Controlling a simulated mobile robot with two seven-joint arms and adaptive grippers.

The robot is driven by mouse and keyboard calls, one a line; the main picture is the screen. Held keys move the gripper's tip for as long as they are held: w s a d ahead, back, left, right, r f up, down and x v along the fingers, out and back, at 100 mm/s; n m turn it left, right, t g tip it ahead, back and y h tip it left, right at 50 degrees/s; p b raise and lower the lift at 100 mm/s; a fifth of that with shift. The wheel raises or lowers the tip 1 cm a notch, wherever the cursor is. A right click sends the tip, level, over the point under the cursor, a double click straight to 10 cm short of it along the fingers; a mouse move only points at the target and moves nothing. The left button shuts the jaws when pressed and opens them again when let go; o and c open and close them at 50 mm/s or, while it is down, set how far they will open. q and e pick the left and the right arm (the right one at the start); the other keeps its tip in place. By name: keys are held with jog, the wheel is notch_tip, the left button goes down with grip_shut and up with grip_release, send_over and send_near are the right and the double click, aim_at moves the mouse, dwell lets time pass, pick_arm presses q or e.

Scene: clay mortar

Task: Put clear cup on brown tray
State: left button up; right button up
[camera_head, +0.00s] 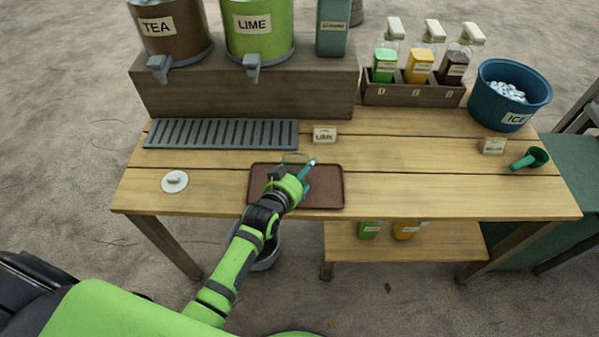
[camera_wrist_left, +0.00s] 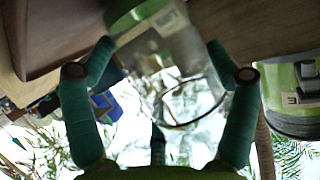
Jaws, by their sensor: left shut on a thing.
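The brown tray (camera_head: 328,198) lies flat on the wooden table near its front edge. My left gripper (camera_head: 296,174) is over the tray's middle and hides part of it. In the left wrist view, the clear cup (camera_wrist_left: 190,88) sits between the two teal fingers of my left gripper (camera_wrist_left: 162,75), which is shut on it. In the head view the cup is mostly hidden behind the gripper; only a faint rim shows just beyond it. I cannot tell whether the cup's base touches the tray. My right gripper is not in view.
A grey slotted drip mat (camera_head: 222,134) and a small label stand (camera_head: 324,136) lie behind the tray. A white lid (camera_head: 174,181) is to the left. Dispensers stand on a raised shelf (camera_head: 245,92). A blue ice bucket (camera_head: 488,98) and green scoop (camera_head: 530,159) are at right.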

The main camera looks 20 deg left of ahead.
pick_arm(q)
jog(key=shift+f, duration=0.15)
jog(key=o, duration=1.1)
jog(key=shift+f, duration=0.1)
jog(key=shift+c, duration=0.2)
jog(key=shift+r, duration=0.2)
jog(key=v, duration=1.2)
